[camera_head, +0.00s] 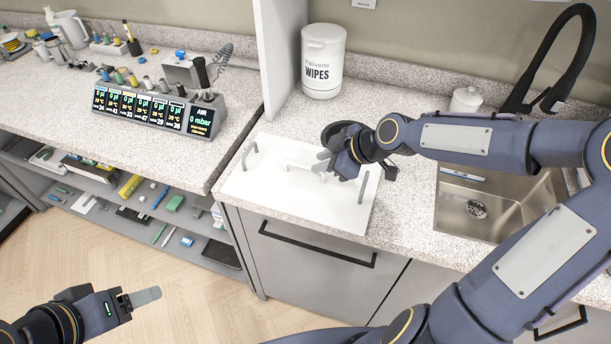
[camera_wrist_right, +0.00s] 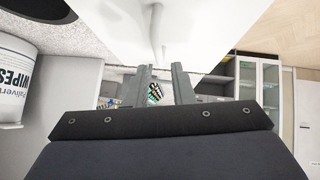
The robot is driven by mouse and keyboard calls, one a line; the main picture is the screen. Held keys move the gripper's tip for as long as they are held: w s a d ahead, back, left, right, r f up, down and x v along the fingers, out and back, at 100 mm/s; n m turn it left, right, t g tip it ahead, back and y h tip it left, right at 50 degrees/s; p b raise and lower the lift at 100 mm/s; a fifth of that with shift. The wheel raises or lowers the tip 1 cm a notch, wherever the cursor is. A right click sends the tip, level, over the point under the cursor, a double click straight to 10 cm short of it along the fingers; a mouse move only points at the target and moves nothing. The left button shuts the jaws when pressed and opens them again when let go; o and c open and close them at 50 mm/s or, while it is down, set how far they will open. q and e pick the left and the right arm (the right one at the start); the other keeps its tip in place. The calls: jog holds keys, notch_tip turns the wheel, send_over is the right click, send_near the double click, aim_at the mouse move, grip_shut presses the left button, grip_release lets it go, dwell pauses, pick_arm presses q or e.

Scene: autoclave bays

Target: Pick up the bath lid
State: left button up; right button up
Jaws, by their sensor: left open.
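The bath lid (camera_head: 265,190) is a flat white panel lying on the counter, with a grey handle near each end and a pale bar handle (camera_head: 298,167) near its middle. My right gripper (camera_head: 324,163) is over the lid beside the pale handle and hides part of it. In the right wrist view, the two grey fingers (camera_wrist_right: 161,86) stand apart with nothing between them, and the white lid (camera_wrist_right: 110,30) with its handle (camera_wrist_right: 157,32) fills the top. My left gripper (camera_head: 140,300) is open, low at the left over the floor, away from the counter.
A wipes tub (camera_head: 323,65) stands behind the lid, next to a white upright panel (camera_head: 278,50). A sink (camera_head: 490,205) with a black tap (camera_head: 560,70) lies to the right. A display unit (camera_head: 155,112) with several readouts stands on the left counter.

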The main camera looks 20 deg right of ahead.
aim_at(304, 165)
jog(key=shift+w+a+f, duration=0.4)
jog(key=shift+w+a, duration=0.3)
jog(key=shift+w, duration=0.15)
jog(key=shift+x, duration=3.05)
jog(key=shift+s+d+f, duration=0.15)
grip_shut()
